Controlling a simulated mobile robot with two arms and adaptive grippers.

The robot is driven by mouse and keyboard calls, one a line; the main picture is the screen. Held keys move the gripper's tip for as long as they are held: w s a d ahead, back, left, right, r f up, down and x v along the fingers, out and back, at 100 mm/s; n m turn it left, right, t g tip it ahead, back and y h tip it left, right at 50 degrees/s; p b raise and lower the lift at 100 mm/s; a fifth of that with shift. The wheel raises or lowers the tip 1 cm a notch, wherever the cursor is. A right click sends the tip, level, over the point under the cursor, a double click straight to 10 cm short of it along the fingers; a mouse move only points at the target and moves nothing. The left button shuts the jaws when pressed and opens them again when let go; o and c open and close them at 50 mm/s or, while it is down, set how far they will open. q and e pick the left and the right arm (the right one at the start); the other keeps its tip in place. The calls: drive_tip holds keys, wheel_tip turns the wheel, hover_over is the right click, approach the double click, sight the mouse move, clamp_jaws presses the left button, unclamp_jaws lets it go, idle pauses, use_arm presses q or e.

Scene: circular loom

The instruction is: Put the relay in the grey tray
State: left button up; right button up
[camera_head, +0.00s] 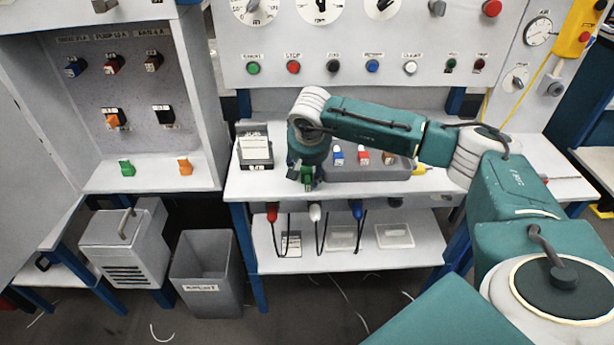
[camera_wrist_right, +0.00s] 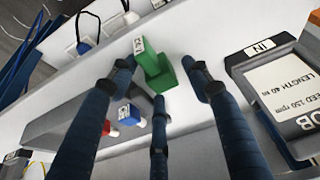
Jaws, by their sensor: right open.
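A green relay-like block (camera_head: 307,176) with a white label is at the left end of the bench, beside the grey tray (camera_head: 350,174). In the right wrist view the green block (camera_wrist_right: 158,70) is between the spread fingers of my right gripper (camera_wrist_right: 159,82), with gaps visible around it. In the head view my right gripper (camera_head: 306,166) points down over the block and partly hides it. The grey tray holds blue, red and orange-brown blocks. In the wrist view the tray (camera_wrist_right: 55,122) lies to the left. My left gripper is not in view.
A dark-framed labelled box (camera_head: 256,152) stands left of the gripper; it is close to the right finger in the wrist view (camera_wrist_right: 272,85). An open cabinet (camera_head: 140,100) holds several coloured blocks. A grey bin (camera_head: 206,275) stands below. Plugs hang under the bench front edge.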

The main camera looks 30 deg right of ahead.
sight(307, 173)
drive_tip(key=c, duration=1)
drive_tip(key=shift+r, duration=0.2)
clamp_jaws()
wheel_tip(307, 173, up, 20)
drive_tip(key=b, duration=0.3)
drive_tip(key=s+a+f+n+y, duration=0.1)
drive_tip(key=s+a+f+n, duration=0.2)
drive_tip(key=s+a+f, duration=0.3)
drive_tip(key=s+a+f+n+y, duration=0.1)
drive_tip(key=s+a+f+n, duration=0.2)
drive_tip(key=s+a, duration=0.7)
drive_tip(key=a+f, duration=0.2)
drive_tip(key=a, duration=0.1)
drive_tip(key=shift+a+f, duration=0.2)
drive_tip(key=shift+f, duration=0.15)
